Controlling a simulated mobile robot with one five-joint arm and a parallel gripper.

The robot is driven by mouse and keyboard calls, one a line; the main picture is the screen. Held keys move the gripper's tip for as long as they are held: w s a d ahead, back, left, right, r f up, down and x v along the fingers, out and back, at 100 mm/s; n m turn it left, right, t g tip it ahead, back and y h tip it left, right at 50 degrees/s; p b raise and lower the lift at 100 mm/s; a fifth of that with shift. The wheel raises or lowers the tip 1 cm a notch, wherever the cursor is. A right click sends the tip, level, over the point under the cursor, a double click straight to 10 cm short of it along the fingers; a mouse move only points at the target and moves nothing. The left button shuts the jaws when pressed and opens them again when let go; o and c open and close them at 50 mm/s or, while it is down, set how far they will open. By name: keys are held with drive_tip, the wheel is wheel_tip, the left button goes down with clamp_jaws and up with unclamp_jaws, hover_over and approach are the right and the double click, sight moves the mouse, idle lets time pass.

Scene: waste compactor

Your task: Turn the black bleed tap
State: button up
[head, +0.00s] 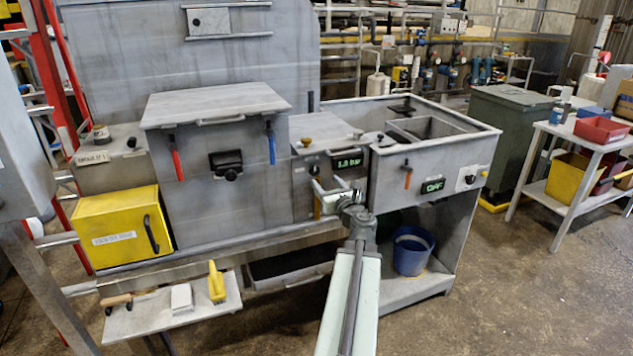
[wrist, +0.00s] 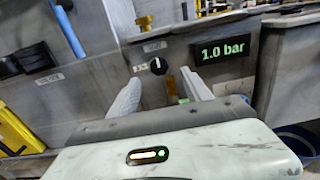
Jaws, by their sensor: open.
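A round black knob (wrist: 158,66) with a white pointer mark sits on the grey panel in the wrist view, left of a green display (wrist: 222,50) reading 1.0 bar. It looks like the bleed tap, though its label is too small to read. My gripper (wrist: 162,78) is open and empty, with one pale finger on each side of the knob's line in that view. Whether the fingertips reach the knob's depth I cannot tell. In the head view my gripper (head: 337,184) is in front of this panel, below the display (head: 347,163), and partly hides it.
Red (head: 177,158) and blue (head: 271,143) handles flank a black latch (head: 226,165) on the left. An orange-red lever (head: 407,174) and another dark knob (head: 469,180) are on the right unit. A yellow box (head: 122,226) and a tool shelf (head: 150,317) stand lower left.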

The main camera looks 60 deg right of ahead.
sight(315, 171)
drive_tip(key=x, duration=0.8)
drive_tip(key=shift+w+a, duration=0.1)
drive_tip(key=shift+a, duration=0.15)
clamp_jaws()
